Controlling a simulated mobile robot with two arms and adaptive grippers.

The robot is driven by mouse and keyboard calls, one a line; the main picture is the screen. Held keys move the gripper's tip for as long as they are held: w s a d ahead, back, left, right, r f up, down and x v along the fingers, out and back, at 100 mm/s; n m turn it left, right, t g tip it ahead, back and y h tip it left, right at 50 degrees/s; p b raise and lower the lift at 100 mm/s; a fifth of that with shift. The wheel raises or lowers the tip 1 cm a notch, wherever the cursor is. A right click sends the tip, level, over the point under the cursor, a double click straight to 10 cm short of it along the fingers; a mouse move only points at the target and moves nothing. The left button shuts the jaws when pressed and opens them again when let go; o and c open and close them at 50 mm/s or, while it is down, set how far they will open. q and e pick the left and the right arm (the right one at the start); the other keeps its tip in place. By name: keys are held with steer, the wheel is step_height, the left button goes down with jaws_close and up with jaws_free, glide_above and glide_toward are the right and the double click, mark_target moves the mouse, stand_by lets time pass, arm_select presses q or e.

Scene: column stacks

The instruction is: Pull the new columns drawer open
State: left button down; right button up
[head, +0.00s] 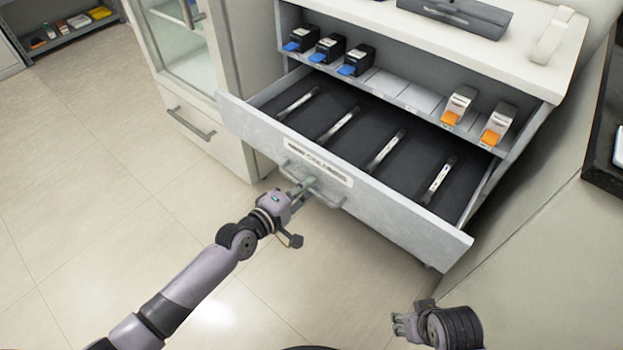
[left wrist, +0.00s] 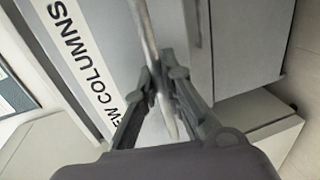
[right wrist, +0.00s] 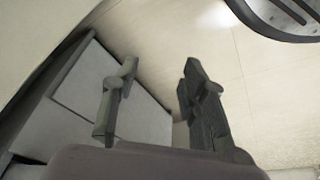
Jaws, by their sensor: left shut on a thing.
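The new columns drawer (head: 400,224) stands pulled out from the cabinet, with several slim columns lying apart on its dark lining. Its label (head: 318,163) reads "NEW COLUMNS", partly covered in the head view; the label also shows in the left wrist view (left wrist: 80,55). My left gripper (head: 305,186) is at the bar handle (head: 330,203) on the drawer front. In the left wrist view its fingers (left wrist: 160,85) close around the handle bar (left wrist: 150,35). My right gripper (head: 398,324) is low at the right, away from the drawer; in the right wrist view its fingers (right wrist: 155,95) are apart and empty.
A shelf above the drawer holds black boxes with blue fronts (head: 328,50) and white ones with orange fronts (head: 459,104). A glass-door cabinet (head: 185,50) stands at the left. A pale counter side (head: 545,260) is at the right. The floor (head: 90,180) before the drawer is clear.

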arm_select(q)
steer(key=shift+f+v, duration=0.25)
steer(key=shift+v, duration=1)
arm_select(e)
steer(key=shift+s+a+f, duration=0.1)
steer(key=shift+f, duration=0.35)
steer(key=shift+s+a+f, duration=0.1)
steer(key=shift+f, duration=0.3)
arm_select(q)
steer(key=c, duration=1.7)
jaws_free()
steer(key=shift+s+a, duration=0.1)
steer(key=v, duration=1.2)
